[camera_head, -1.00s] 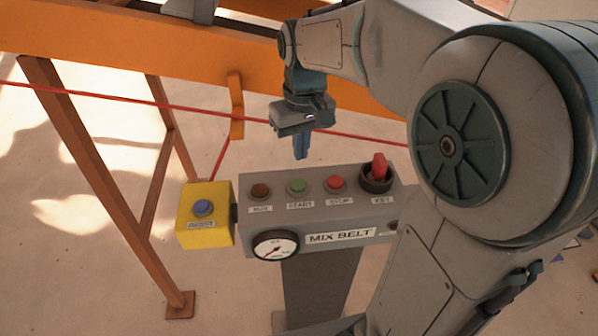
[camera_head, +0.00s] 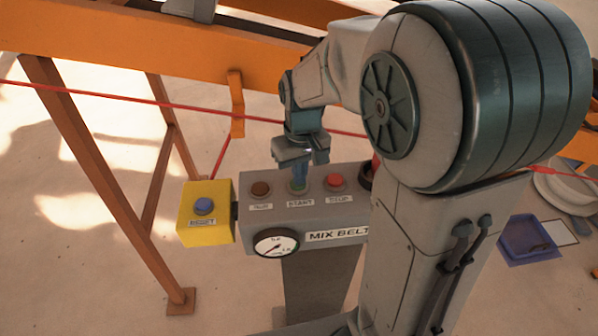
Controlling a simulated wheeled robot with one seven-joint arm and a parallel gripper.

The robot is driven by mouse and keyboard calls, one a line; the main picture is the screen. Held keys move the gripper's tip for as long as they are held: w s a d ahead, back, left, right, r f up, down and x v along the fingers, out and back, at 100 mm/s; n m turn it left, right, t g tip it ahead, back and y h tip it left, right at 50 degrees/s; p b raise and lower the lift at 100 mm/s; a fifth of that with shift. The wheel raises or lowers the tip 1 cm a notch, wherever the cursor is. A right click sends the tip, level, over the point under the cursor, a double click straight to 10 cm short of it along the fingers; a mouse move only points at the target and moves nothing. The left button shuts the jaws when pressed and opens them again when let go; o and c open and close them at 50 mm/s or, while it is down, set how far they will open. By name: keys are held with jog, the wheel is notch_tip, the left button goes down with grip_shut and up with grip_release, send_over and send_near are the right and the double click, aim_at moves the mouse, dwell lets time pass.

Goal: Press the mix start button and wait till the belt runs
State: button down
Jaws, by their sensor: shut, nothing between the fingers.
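The grey mix belt control box (camera_head: 335,212) stands on a post in the middle of the head view. Its top carries a brown button (camera_head: 260,189) labelled RUN, the green START button (camera_head: 297,188) and the red STOP button (camera_head: 334,182). My gripper (camera_head: 298,184) is shut and empty, pointing down with its blue fingertips at the START button. The fingers cover most of that button, so I cannot tell whether it is pressed in.
A yellow box (camera_head: 190,232) with a blue reset button (camera_head: 203,207) sits left of the panel. A round gauge (camera_head: 276,242) is on the panel front. A red cord (camera_head: 120,103) and the orange conveyor frame (camera_head: 130,55) run behind. A blue tray (camera_head: 527,238) lies at right.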

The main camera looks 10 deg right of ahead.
jog(key=shift+s+f+b, duration=0.25)
jog(key=shift+f+b, duration=0.4)
jog(key=shift+f, duration=0.4)
notch_tip(320, 180, up, 15)
jog(key=p, duration=0.2)
jog(key=shift+w+d, duration=0.15)
jog(key=shift+d, duration=0.05)
jog(key=shift+f, duration=0.1)
jog(key=s+d+f+m+t, duration=0.1)
jog(key=s+f, duration=0.2)
jog(key=s, duration=0.3)
jog(key=s+d+f+m+t, duration=0.1)
jog(key=s+d+f+t, duration=0.1)
jog(key=s, duration=0.5)
jog(key=shift+s+f+m, duration=0.2)
jog(key=shift+f+m, duration=0.1)
jog(key=shift+f, duration=0.2)
dwell(1.1)
